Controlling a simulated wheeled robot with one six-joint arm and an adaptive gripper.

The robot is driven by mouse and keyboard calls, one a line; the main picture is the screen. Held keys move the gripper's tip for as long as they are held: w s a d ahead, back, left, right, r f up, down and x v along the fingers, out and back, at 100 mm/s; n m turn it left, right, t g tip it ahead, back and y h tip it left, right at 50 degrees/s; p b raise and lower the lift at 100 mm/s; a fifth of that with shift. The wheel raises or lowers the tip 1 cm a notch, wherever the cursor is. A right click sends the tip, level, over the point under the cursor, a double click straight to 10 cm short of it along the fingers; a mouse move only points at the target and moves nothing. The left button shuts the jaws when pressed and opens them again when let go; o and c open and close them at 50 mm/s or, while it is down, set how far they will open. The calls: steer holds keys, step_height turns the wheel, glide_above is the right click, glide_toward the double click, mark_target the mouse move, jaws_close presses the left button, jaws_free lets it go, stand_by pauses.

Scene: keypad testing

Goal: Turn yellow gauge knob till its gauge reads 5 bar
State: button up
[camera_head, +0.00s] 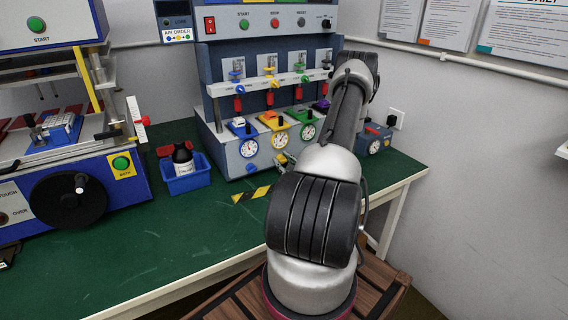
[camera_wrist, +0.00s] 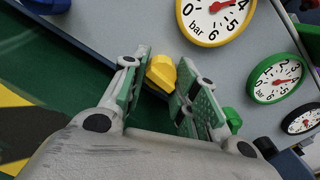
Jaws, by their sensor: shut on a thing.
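The yellow gauge (camera_wrist: 215,42) is at the top of the wrist view, cut off by the frame edge. Its red needle points near the 4. It also shows on the blue-grey test stand in the head view (camera_head: 281,139), too small to read. The yellow knob (camera_wrist: 161,73) is below the gauge on the panel. My gripper (camera_wrist: 160,88) is shut on the yellow knob, with one finger on each side of it.
A green gauge (camera_wrist: 275,78) and a dark-rimmed gauge (camera_wrist: 302,119) lie to the right. A blue knob (camera_wrist: 46,4) is at upper left. A blue bin (camera_head: 186,180) with a bottle stands left of the stand. Green tabletop (camera_head: 150,245) in front is mostly clear.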

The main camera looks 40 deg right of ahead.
steer(key=shift+m, duration=0.3)
steer(key=m, duration=0.3)
steer(key=shift+a+m, duration=0.1)
steer(key=shift+m, duration=1.6)
steer(key=o, duration=1)
steer(key=v, duration=1.2)
steer(key=shift+f, duration=0.1)
